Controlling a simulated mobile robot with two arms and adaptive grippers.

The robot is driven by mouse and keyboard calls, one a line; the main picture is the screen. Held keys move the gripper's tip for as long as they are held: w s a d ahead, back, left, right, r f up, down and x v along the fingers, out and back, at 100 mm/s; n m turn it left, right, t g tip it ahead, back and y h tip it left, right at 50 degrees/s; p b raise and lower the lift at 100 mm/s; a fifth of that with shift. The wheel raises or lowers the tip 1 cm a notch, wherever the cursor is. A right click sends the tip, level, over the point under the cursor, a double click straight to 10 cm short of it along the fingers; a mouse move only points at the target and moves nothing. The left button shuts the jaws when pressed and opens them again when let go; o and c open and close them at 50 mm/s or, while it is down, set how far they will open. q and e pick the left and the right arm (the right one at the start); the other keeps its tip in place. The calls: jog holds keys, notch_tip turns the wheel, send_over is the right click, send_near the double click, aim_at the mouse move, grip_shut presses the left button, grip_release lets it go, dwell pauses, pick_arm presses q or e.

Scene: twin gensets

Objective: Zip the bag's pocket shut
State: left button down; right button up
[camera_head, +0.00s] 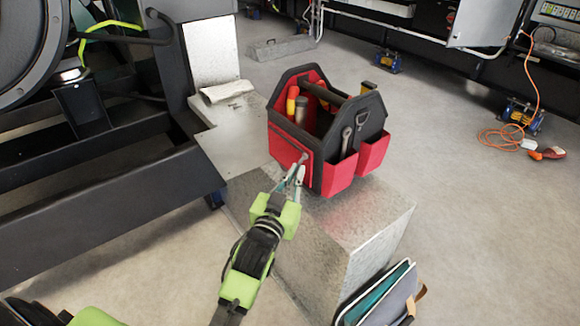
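A red and black tool bag (330,118) stands upright on a grey metal box, with hand tools sticking out of its open top. The flat red pocket (286,146) is on its left front face; two more red pockets are on the right side. The zip itself is too small to make out. My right gripper is not in view.
The metal box (345,238) has free top surface in front of the bag. A grey and teal case (380,297) leans at its lower right. A dark steel frame (100,205) fills the left. An orange cable (500,137) lies on the floor at right.

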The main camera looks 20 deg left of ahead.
pick_arm(q)
jog(key=shift+f, duration=0.1)
jog(key=c, duration=2.2)
grip_release()
jog(key=shift+s, duration=0.1)
jog(key=s, duration=1.2)
jog(key=shift+d, duration=0.4)
jog(key=shift+w, duration=0.1)
